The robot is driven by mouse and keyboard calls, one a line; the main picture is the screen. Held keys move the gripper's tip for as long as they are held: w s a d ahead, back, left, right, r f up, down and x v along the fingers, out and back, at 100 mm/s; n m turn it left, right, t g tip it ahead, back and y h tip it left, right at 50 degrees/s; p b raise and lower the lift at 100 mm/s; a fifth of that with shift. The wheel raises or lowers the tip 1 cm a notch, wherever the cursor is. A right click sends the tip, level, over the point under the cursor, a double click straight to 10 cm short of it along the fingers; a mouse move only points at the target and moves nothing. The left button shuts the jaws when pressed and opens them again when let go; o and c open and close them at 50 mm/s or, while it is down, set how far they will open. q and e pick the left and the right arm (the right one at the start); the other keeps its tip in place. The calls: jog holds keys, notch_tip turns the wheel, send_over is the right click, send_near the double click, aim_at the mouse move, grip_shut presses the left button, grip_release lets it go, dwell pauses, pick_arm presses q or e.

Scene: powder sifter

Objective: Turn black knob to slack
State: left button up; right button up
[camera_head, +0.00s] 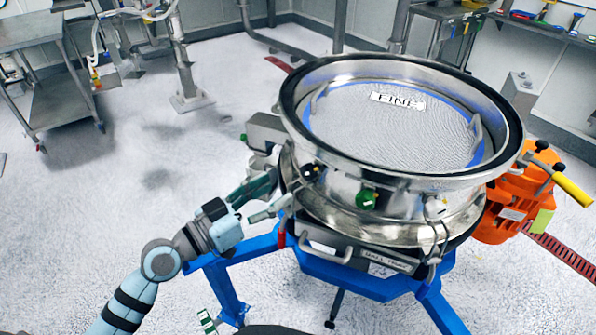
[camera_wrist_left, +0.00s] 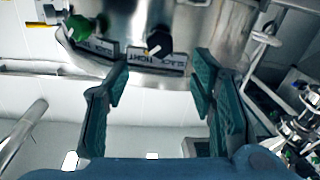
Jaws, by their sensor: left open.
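The black knob (camera_head: 309,172) sits on the front left of the round steel sifter (camera_head: 345,208). In the left wrist view the black knob (camera_wrist_left: 160,42) shows above the gap between my fingers, with an upside-down label (camera_wrist_left: 172,62) reading TIGHT on the left and SLACK on the right. A pale mark on the knob seems to face the TIGHT side. My left gripper (camera_head: 274,196) is open and empty, just left of the knob and apart from it. Its teal fingers (camera_wrist_left: 160,82) point at the knob. My right gripper is not in view.
A green knob (camera_head: 366,200) sits right of the black one, also in the left wrist view (camera_wrist_left: 78,27). A blue frame (camera_head: 345,278) carries the sifter. A handle (camera_head: 325,248) juts out below the knobs. An orange unit (camera_head: 512,205) stands at right.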

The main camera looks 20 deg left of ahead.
aim_at(305, 174)
pick_arm(q)
jog(key=x, duration=0.8)
jog(key=shift+c, duration=0.3)
jog(key=c, duration=1.1)
